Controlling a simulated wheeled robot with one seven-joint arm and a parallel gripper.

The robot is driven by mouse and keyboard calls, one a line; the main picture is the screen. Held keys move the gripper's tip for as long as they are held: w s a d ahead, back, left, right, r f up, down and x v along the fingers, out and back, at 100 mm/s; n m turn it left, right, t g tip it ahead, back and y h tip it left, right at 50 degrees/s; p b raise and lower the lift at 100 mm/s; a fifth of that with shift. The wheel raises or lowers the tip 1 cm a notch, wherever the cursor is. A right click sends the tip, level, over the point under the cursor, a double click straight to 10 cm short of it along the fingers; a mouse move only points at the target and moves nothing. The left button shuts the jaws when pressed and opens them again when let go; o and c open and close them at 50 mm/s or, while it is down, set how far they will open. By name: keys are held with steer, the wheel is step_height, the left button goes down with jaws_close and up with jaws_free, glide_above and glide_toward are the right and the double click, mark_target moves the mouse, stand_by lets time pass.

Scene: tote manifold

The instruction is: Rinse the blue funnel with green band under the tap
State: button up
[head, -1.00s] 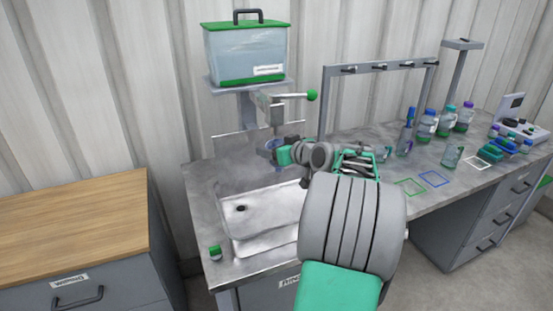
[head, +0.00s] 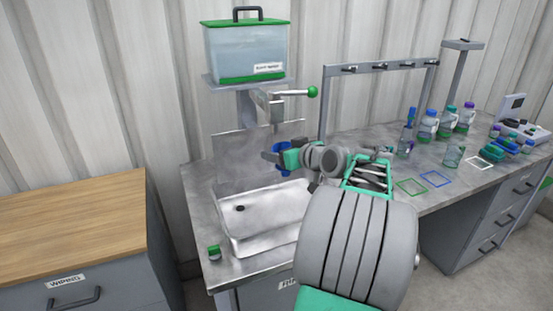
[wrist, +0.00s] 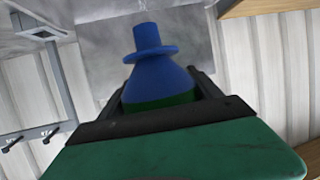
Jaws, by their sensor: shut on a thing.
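My gripper (head: 279,158) is above the back right of the sink (head: 262,213), near the splash plate, shut on the blue funnel. The blue funnel (head: 284,149) is mostly hidden by my gripper in the head view. In the wrist view the blue funnel (wrist: 158,75) shows its narrow spout away from me, with a dark green band (wrist: 160,105) between the two fingers. The tap (head: 270,103) with its green-knobbed lever (head: 312,91) is above the funnel. I cannot tell whether water runs.
A clear water tank (head: 245,52) with green lid stands above the tap. A hook rack (head: 380,66), several bottles (head: 428,125) and coloured outlines (head: 436,178) are on the right of the counter. A wooden-topped cabinet (head: 70,220) stands at left.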

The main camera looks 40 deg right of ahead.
steer(key=shift+s+d+b, duration=0.25)
steer(key=shift+s+b, duration=0.05)
steer(key=shift+s, duration=0.9)
steer(key=shift+s+d+b, duration=0.2)
steer(key=shift+s+b, duration=0.1)
steer(key=shift+s, duration=0.85)
steer(key=s+d+r+p, duration=0.1)
steer(key=s+r, duration=0.3)
steer(key=s, duration=0.1)
steer(key=shift+p, duration=0.3)
